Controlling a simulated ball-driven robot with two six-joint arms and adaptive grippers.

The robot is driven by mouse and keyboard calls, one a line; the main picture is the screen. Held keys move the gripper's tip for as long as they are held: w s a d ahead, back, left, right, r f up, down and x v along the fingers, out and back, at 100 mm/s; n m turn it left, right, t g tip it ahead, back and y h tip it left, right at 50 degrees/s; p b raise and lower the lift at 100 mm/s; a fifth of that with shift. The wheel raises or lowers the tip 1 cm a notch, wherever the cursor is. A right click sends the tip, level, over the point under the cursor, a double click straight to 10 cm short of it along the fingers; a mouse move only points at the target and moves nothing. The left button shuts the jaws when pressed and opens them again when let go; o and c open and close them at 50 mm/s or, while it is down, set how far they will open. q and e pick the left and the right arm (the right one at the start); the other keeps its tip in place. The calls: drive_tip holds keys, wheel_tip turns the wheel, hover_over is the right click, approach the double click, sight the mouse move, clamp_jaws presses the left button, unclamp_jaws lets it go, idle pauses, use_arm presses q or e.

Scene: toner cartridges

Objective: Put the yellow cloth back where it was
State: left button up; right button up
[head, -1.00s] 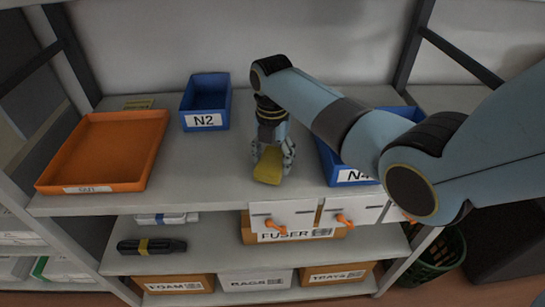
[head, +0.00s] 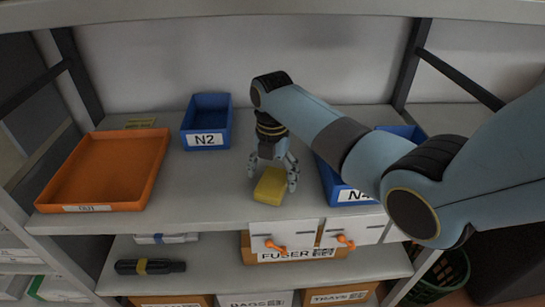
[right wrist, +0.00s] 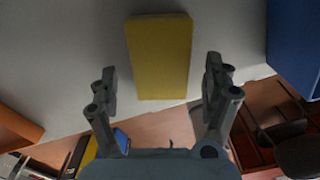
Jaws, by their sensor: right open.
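The yellow cloth (head: 271,186) is a folded block lying on the upper shelf, near its front edge, between the two blue bins. In the right wrist view the cloth (right wrist: 160,56) lies just beyond and between the fingertips, with a gap on either side. My right gripper (head: 276,174) is open over the cloth, with its fingers apart and not closed on it; its open fingers also show in the right wrist view (right wrist: 164,92). My left gripper is not in view.
On the upper shelf (head: 205,185), an orange tray (head: 107,207) lies left, blue bin N2 (head: 207,122) behind, and blue bin N4 (head: 331,185) right, partly behind my arm. Labelled boxes and a dark cartridge (head: 150,267) are on the lower shelf. Shelf between tray and cloth is clear.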

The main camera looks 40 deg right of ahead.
sight(273, 181)
wheel_tip(273, 181, up, 11)
idle(0.3)
idle(0.4)
